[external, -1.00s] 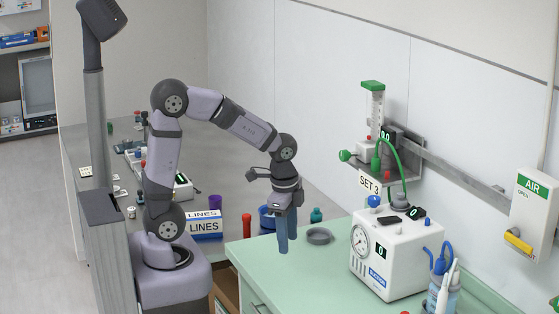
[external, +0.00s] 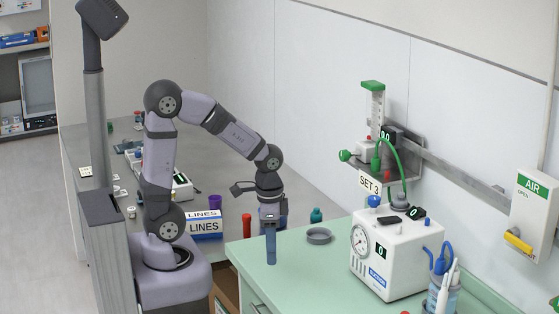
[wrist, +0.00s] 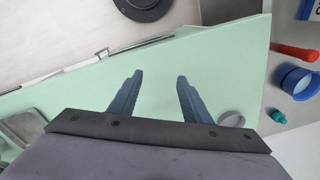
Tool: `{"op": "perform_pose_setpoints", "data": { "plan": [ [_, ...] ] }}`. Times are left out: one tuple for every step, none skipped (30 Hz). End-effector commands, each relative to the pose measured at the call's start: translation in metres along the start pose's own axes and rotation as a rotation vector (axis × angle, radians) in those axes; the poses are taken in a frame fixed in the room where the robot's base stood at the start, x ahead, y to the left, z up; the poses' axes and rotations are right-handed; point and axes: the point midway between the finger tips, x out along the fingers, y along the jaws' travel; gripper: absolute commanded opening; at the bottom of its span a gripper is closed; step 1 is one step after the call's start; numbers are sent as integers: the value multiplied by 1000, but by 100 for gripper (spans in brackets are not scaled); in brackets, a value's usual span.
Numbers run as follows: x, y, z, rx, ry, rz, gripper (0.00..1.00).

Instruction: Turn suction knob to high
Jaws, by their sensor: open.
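The suction unit (external: 388,262) is a white box with a round gauge (external: 360,241) and a small display reading 0. It stands on the right of the green counter in the external view. Dark and blue parts sit on its top, and I cannot tell which is the suction knob. My gripper (external: 271,262) points down over the left part of the counter, well left of the suction unit. In the wrist view its two blue fingers (wrist: 152,97) are apart with nothing between them. The suction unit is not clearly visible in the wrist view.
A grey dish (external: 319,236) lies right of my gripper, with a teal bottle (external: 316,215) behind it. A red tube (external: 247,225) and a LINES bin (external: 204,225) are left. A flowmeter (external: 375,104) is on the wall. The green counter (external: 315,270) is clear in front.

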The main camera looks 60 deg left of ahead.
Motion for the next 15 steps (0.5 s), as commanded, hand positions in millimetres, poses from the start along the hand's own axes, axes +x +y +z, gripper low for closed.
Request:
{"op": "perform_pose_setpoints", "data": {
  "plan": [
    [-1,0,-1,-2,1,-1,44],
    [-2,-1,-3,-4,2,-2,44],
    [-4,-2,-6,-10,4,-5,44],
    [-6,-2,-9,-17,7,-8,44],
    [-9,-4,-14,-27,10,-11,44],
    [-14,-5,-21,-44,15,-16,44],
    [-18,-7,-27,-59,20,-22,44],
    [-24,-9,-35,-78,28,-29,44],
    [-32,-12,-47,-107,37,-38,44],
    [-39,-14,-57,-133,46,-46,44],
    [-47,-16,-68,-161,56,-54,44],
    [-58,-18,-82,-202,71,-66,44],
    [-66,-20,-94,-233,83,-74,44],
    [-75,-22,-106,-268,96,-82,44],
    [-87,-23,-122,-315,114,-93,44]
  ]
}}
